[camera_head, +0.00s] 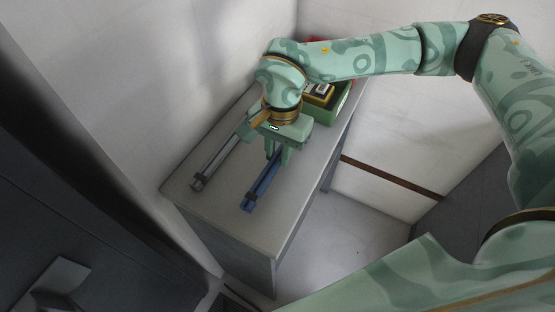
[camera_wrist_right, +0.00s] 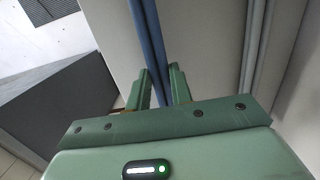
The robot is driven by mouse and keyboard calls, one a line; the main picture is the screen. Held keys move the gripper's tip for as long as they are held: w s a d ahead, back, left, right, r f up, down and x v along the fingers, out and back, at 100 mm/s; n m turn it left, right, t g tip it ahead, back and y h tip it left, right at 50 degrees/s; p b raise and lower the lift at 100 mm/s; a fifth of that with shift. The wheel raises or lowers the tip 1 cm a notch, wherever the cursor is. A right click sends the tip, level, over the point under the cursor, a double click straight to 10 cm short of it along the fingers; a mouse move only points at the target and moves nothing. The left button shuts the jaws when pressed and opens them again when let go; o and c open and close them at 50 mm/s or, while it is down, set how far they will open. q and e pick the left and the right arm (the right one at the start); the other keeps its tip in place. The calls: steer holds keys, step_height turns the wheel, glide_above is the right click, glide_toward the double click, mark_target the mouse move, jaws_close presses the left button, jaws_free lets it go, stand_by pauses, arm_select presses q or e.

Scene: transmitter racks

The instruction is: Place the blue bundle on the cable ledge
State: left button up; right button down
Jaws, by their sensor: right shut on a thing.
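The blue bundle (camera_head: 262,186) is a long, straight bundle with dark bands, lying along the grey table or very close above it. My right gripper (camera_head: 279,158) points down over its far part and is shut on it. In the right wrist view the blue bundle (camera_wrist_right: 151,38) runs between the two fingertips (camera_wrist_right: 160,86). I cannot tell whether the bundle is lifted off the surface. My left gripper is not in view. I cannot make out for certain which part is the cable ledge.
A grey bundle (camera_head: 218,160) lies to the left on the table (camera_head: 225,205). A green box (camera_head: 330,108) with a yellow-and-black item (camera_head: 319,92) stands at the table's far end. A brown strip (camera_head: 393,177) crosses the white wall at right. A dark cabinet (camera_head: 70,190) stands at left.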

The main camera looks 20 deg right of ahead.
mark_target(278, 155)
steer(key=shift+f+b, duration=0.35)
steer(key=shift+f, duration=1.25)
steer(key=shift+f, duration=0.1)
steer(key=c, duration=1.3)
jaws_free()
steer(key=shift+o, duration=0.2)
